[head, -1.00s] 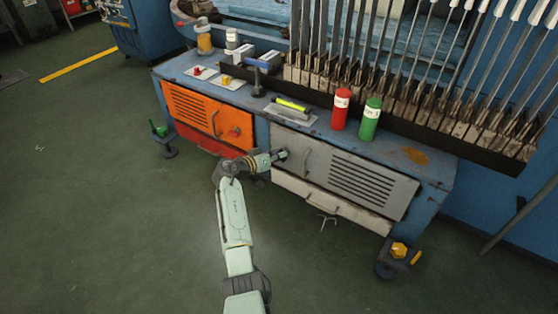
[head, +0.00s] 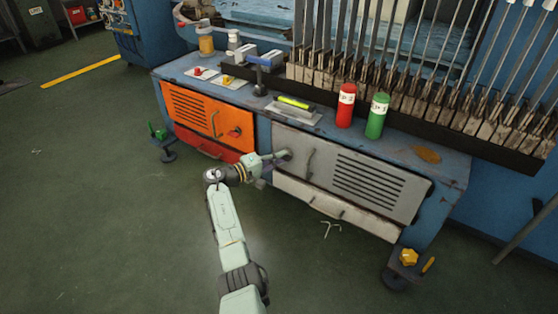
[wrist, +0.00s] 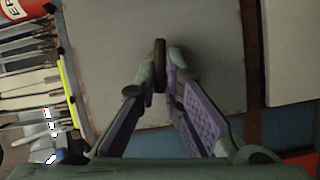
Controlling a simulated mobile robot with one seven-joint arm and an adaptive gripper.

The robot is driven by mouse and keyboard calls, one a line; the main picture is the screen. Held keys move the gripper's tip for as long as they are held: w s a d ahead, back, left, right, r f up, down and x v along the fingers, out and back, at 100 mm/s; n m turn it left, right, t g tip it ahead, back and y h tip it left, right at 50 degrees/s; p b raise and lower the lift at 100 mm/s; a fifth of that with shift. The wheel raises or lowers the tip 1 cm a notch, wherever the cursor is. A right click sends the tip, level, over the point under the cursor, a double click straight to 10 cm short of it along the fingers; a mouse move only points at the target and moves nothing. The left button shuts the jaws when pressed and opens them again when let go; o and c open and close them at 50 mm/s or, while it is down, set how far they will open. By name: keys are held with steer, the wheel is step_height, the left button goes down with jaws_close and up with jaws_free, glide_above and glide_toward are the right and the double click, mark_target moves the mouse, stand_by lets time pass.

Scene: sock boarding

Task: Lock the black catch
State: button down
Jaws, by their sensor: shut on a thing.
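The black catch (head: 287,155) sits at the upper left edge of the grey cabinet door (head: 325,165). It also shows in the wrist view as a narrow dark bar (wrist: 160,55), upright in that picture, in front of the grey door (wrist: 205,60). My gripper (head: 279,157) reaches it from the left in the head view. In the wrist view my gripper's fingertips (wrist: 161,82) are closed on either side of the catch. The fingers cover part of it, and whether it is latched cannot be told. The grey door looks flush with the cabinet front.
An orange door (head: 205,118) with a red knob is left of the grey door. A dark handle (head: 309,163) stands close right of the catch. A red can (head: 345,106) and a green can (head: 376,116) stand on the bench top.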

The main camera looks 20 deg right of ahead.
steer(key=shift+d+f+n+h, duration=0.15)
steer(key=shift+n+h, duration=0.25)
steer(key=shift+n, duration=0.4)
steer(key=shift+b, duration=0.3)
steer(key=c, duration=1.7)
jaws_free()
steer(key=v, duration=1.2)
